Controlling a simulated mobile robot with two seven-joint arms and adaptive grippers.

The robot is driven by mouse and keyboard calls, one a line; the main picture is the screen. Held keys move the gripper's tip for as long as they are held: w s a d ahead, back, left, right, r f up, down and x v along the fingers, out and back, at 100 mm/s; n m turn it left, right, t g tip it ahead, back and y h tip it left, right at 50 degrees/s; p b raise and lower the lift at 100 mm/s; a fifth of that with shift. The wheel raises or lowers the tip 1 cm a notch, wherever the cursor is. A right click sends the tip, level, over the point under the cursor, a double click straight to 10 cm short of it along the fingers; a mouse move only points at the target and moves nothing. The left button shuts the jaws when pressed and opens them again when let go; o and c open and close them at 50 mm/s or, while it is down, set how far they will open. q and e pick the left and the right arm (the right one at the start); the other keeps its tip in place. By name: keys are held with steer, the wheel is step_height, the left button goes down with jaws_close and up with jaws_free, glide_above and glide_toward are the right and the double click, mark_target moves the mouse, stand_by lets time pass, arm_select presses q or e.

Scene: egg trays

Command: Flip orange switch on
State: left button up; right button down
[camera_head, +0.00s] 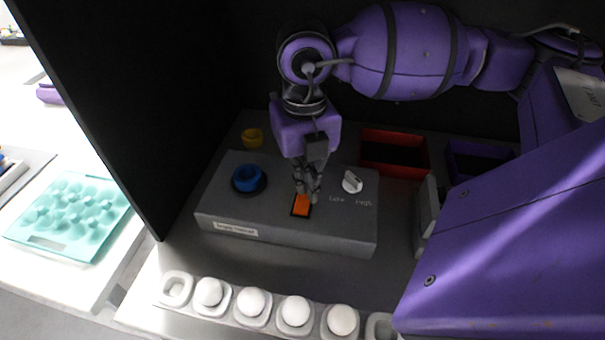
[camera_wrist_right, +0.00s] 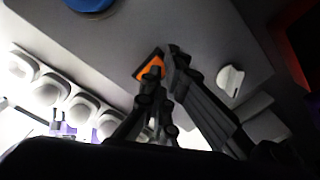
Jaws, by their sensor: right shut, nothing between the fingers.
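The orange switch (camera_head: 301,206) sits in a dark frame on the front middle of a grey control box (camera_head: 240,215). It also shows in the right wrist view (camera_wrist_right: 151,68), partly hidden behind a finger. My right gripper (camera_head: 307,196) is shut and empty, pointing down, with its fingertips at the switch's far edge. In the right wrist view its fingertips (camera_wrist_right: 165,62) overlap the switch; I cannot tell whether they touch it. I cannot tell the switch's on or off position. My left gripper is not in view.
The box also bears a blue round knob (camera_head: 248,178) and a white dial (camera_head: 352,181) marked Low and High. A row of white eggs (camera_head: 252,301) in cups stands in front. A teal egg tray (camera_head: 70,250) is left.

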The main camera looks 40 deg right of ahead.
mark_target(304, 196)
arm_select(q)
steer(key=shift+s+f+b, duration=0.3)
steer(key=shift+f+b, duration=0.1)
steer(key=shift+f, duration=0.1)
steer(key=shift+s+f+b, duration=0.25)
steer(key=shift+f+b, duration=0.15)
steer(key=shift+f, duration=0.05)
arm_select(e)
steer(key=shift+f, duration=1.2)
steer(key=shift+r, duration=0.1)
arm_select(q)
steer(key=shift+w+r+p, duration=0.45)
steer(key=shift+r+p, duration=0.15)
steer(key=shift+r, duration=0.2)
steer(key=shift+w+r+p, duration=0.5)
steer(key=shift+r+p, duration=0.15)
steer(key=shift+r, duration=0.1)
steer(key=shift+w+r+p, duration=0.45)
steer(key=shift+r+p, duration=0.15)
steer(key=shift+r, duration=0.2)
arm_select(e)
steer(key=shift+r, duration=3.5)
